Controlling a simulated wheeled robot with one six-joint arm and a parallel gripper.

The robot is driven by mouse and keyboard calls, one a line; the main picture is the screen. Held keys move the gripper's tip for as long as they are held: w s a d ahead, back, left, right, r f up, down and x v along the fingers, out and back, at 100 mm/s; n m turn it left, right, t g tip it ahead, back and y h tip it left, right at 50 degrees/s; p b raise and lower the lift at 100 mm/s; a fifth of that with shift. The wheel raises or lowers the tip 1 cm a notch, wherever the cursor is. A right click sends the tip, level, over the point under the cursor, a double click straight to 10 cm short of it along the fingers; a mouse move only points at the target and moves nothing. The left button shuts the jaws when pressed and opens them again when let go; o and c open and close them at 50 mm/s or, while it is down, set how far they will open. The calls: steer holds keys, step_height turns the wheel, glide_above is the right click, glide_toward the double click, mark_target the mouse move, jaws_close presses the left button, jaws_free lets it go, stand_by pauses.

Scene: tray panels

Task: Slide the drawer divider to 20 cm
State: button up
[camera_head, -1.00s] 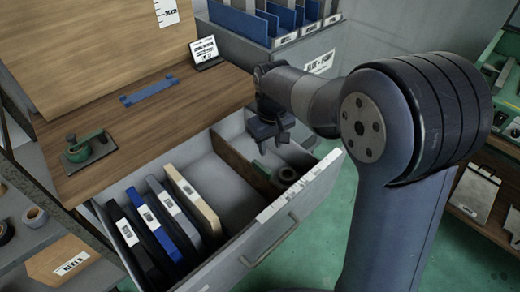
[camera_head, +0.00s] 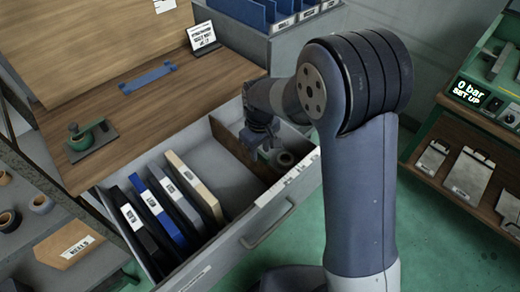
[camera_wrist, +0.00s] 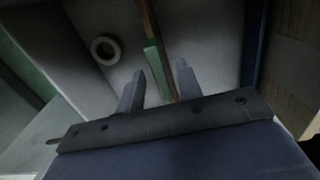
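The drawer divider (camera_head: 236,153) is a brown upright panel across the open drawer (camera_head: 230,245), standing right of the upright boards. A green tab is partly visible on it by my gripper. In the wrist view the divider (camera_wrist: 149,22) is seen edge-on, with its green tab (camera_wrist: 155,60) between and just beyond my fingertips. My gripper (camera_wrist: 160,70) is open, its two fingers apart with gaps to the tab. In the head view my gripper (camera_head: 262,147) is low inside the drawer, beside the divider. A white marked strip (camera_head: 288,188) runs along the drawer's front rim; its markings are too small to read.
A pale ring-shaped roll (camera_head: 285,160) lies in the right compartment, close to my gripper. Several upright boards, including a blue one (camera_head: 168,218) and a beige one (camera_head: 194,186), stand at left. Drawer floor is bare between the beige board and the divider.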

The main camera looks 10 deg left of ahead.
steer(key=shift+f, duration=0.3)
jaws_close()
stand_by(0.5)
